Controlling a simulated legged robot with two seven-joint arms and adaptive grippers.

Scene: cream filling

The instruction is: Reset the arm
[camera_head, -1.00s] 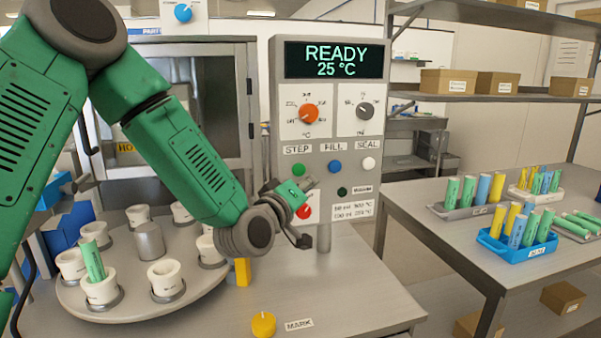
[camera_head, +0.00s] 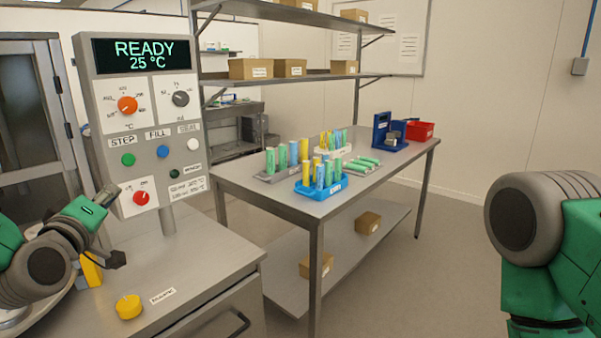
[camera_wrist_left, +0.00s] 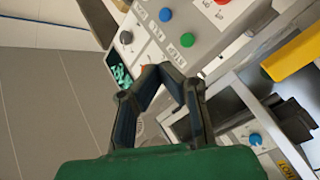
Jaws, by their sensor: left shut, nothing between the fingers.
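My left gripper (camera_head: 106,195) is at the left of the head view, in front of the lower part of the control panel (camera_head: 152,110) and close to its red knob (camera_head: 141,198). In the left wrist view its dark fingers (camera_wrist_left: 162,70) come together at the tips with nothing between them, and the panel's buttons and screen lie beyond. My right arm (camera_head: 545,240) shows only as a grey joint and green links at the right edge. My right gripper is out of view.
The panel screen reads READY 25 °C. A yellow knob (camera_head: 129,307) sits on the near counter. A side table (camera_head: 235,182) holds a blue rack (camera_head: 321,188) of tubes, other tube trays and a red bin (camera_head: 420,130). Open floor lies at the right.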

